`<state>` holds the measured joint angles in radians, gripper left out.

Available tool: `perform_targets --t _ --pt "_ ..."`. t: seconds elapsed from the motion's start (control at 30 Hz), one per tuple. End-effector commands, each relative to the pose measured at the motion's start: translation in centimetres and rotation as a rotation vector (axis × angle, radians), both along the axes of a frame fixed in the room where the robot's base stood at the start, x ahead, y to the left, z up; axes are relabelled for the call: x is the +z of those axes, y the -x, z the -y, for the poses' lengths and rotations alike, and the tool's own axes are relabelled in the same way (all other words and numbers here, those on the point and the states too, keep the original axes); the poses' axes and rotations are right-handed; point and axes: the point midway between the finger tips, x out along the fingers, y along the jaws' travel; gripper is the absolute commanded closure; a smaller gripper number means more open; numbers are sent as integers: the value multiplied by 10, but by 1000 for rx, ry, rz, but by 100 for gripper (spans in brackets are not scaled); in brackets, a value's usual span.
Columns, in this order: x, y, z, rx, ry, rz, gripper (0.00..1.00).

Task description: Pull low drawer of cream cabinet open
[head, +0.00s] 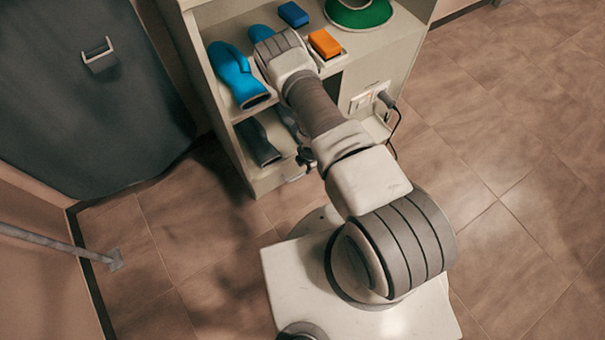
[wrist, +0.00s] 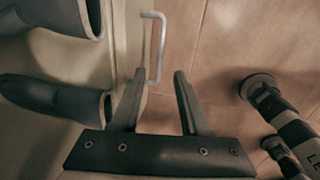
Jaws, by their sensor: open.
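The cream cabinet (head: 222,128) stands at the top middle of the head view. Its low drawer, at the bottom, is mostly hidden by my arm. In the wrist view the drawer's handle (wrist: 162,45) is a pale metal bar, seen from above, standing out from the cream front. My gripper (wrist: 160,74) is open and empty. The near end of the handle shows between its fingertips, closer to the left finger; I cannot tell whether they touch. In the head view my gripper is small and partly hidden below my wrist, by the cabinet's lower front.
Grey boot-like items (wrist: 50,98) lie on the cabinet's low shelf, left of my gripper. A blue boot-like item (head: 236,75), an orange block (head: 324,43) and a green item (head: 358,13) are higher up. A dark panel (head: 85,85) stands left. Tiled floor (head: 510,150) is clear on the right.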

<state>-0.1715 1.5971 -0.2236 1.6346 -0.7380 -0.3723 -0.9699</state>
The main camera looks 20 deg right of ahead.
Motion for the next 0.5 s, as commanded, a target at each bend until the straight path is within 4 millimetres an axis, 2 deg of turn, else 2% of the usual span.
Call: perform_targets --t 0.03,0.2,0.33,0.5 --pt "-18 -1 0 0 0 -1 55" --pt "-51 -8 -2 0 0 -1 55" --pt "-70 -12 -4 0 0 0 55" --pt "-82 -15 -4 0 0 0 55"
